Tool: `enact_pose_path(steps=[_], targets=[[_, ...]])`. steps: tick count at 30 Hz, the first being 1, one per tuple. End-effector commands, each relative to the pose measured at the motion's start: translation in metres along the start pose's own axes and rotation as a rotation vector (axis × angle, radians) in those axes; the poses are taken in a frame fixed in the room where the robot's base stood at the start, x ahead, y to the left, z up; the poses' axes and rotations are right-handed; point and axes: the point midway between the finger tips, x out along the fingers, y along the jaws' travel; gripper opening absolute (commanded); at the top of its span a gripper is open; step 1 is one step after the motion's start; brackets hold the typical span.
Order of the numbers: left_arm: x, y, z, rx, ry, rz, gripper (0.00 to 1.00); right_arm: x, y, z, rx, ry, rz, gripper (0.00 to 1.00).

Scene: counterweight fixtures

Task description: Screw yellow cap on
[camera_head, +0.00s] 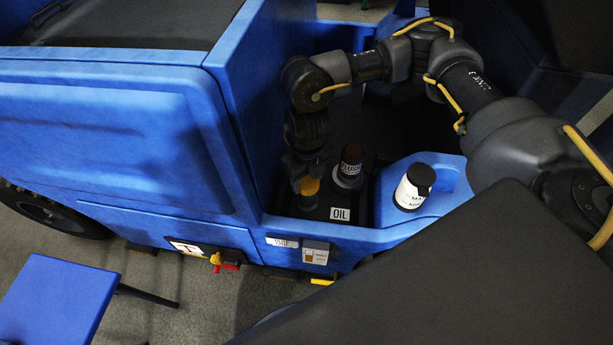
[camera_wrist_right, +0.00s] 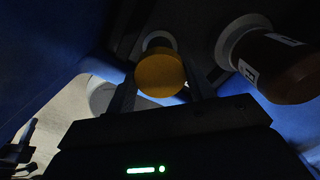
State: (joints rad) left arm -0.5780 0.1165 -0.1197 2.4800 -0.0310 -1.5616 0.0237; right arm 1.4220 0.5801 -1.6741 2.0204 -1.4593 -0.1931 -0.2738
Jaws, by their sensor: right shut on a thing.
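The yellow cap (camera_head: 309,186) is in the dark recess of the blue machine, left of the OIL label (camera_head: 340,214). In the right wrist view the yellow cap (camera_wrist_right: 160,74) sits between the two fingers of my right gripper (camera_wrist_right: 163,92). My right gripper (camera_head: 306,178) points down and is shut on the cap. A pale ring (camera_wrist_right: 158,40) shows just behind the cap in the wrist view. Whether the cap sits on a neck or is apart from it, I cannot tell. My left gripper is not in view.
A dark brown capped neck with a white label (camera_head: 351,162) stands close to the right of my gripper. A white bottle with a black top (camera_head: 412,188) stands on the blue ledge. The blue wall (camera_head: 245,110) is close on the left. A blue stool (camera_head: 55,300) is at lower left.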

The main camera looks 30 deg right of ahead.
Motion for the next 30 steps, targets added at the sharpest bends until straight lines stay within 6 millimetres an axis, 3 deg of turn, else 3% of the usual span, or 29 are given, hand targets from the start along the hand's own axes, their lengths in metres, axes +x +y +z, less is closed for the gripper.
enact_pose_path(steps=[4,5,10,20,30], targets=[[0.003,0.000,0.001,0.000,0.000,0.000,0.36,0.005,0.000,0.000,0.000,0.000,0.000,0.32],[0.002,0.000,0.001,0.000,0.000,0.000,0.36,0.004,0.000,0.000,0.000,0.000,0.000,0.57],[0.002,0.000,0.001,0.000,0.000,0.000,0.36,0.004,0.000,0.000,0.000,0.000,0.000,0.79],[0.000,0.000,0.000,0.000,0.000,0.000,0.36,-0.001,0.000,0.000,-0.001,-0.001,0.000,0.79],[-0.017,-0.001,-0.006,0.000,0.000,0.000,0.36,-0.062,0.000,0.002,-0.001,-0.004,-0.001,0.79]])
